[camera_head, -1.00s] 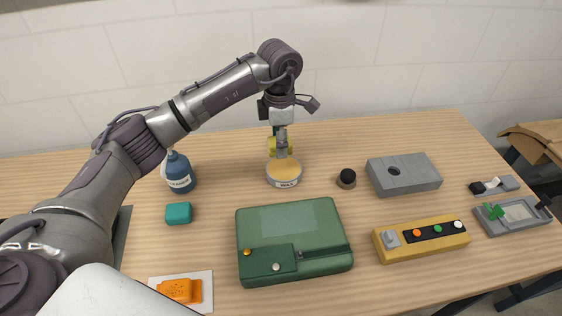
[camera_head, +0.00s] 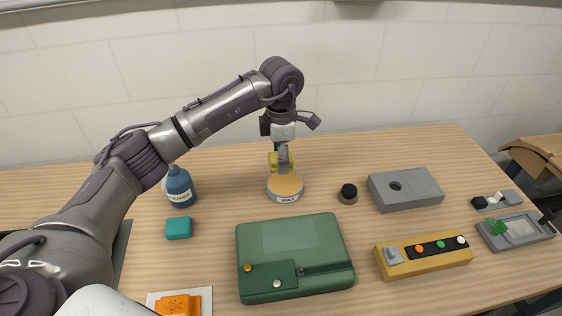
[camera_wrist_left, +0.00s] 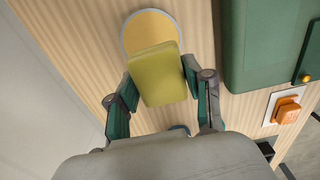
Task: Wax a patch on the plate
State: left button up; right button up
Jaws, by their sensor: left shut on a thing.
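My left gripper (camera_head: 281,154) is shut on a yellow pad (camera_head: 274,162), with fingers on both sides of it in the left wrist view (camera_wrist_left: 157,75). The pad is at the back edge of the round wax tin (camera_head: 285,187), which has a yellow top and a "WAX" label. In the wrist view the pad covers part of the tin (camera_wrist_left: 146,27); I cannot tell whether they touch. A green flat-topped body (camera_head: 320,283) with a paler rectangular patch (camera_head: 289,236) lies in front of the tin. No separate plate is clearly identifiable. My right gripper is not in view.
A blue labelled bottle (camera_head: 180,187) and a teal block (camera_head: 179,228) stand left. An orange piece (camera_head: 175,305) lies at the front. A black-topped knob (camera_head: 348,192), grey block (camera_head: 425,190) and yellow button box (camera_head: 424,262) stand right. Bare wood lies between them.

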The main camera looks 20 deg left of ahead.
aim_at(285, 183)
pick_arm(q)
jog(key=shift+w+d+f+b, duration=0.1)
jog(key=shift+w+f+b, duration=0.2)
jog(key=shift+f+b, duration=0.7)
jog(key=shift+w+d+f+b, duration=0.1)
jog(key=shift+w+f+b, duration=0.15)
jog(key=shift+f+b, duration=0.7)
jog(key=shift+w+d+f+b, duration=0.1)
jog(key=shift+w+f+b, duration=0.35)
jog(key=shift+f, duration=1)
jog(key=shift+s+f+b, duration=0.25)
jog(key=shift+f+b, duration=0.25)
jog(key=shift+f, duration=0.05)
jog(key=shift+r+p, duration=2.15)
jog(key=shift+r, duration=1.45)
jog(key=shift+f, duration=0.1)
